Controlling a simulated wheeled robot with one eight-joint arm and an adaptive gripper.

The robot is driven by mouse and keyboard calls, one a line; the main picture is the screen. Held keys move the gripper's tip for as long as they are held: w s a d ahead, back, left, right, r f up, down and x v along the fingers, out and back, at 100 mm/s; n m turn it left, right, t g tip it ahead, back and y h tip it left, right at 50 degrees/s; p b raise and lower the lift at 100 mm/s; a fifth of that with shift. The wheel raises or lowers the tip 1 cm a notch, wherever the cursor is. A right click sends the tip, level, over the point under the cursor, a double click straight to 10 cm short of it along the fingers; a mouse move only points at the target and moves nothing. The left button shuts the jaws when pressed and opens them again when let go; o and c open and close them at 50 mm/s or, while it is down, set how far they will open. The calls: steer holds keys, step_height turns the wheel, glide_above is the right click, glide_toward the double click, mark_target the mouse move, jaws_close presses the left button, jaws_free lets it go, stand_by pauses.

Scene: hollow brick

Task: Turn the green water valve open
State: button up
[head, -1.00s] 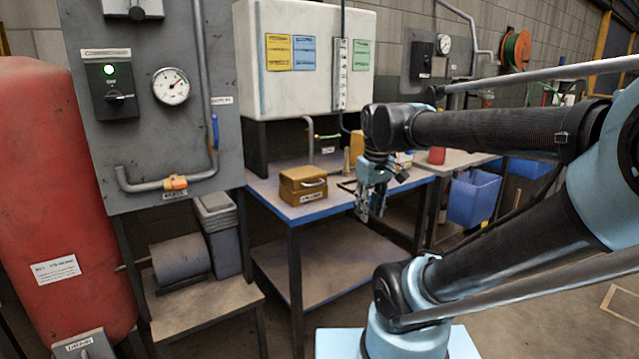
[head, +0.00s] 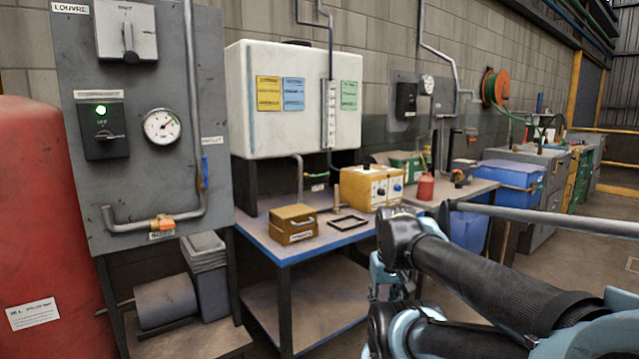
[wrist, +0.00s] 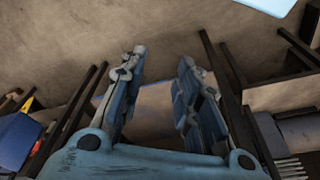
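The green water valve (head: 318,187) is a small green handle on a short pipe below the white tank (head: 290,100), at the back of the blue-edged table. It is small in the head view, so its exact handle angle is hard to tell. It does not show in the wrist view. My gripper (wrist: 161,58) has its two fingers apart with nothing between them in the wrist view. In the head view it is low, in front of the table's right side, mostly hidden by my arm, and well apart from the valve.
The table (head: 262,236) carries a brown box (head: 293,224), a black frame (head: 347,222) and a yellow unit (head: 362,188). A grey panel (head: 135,190) with a blue-handled valve (head: 204,172) and an orange valve (head: 162,223) stands left, beside a red tank (head: 45,210).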

steer(key=shift+w+f, duration=0.2)
steer(key=shift+w, duration=0.25)
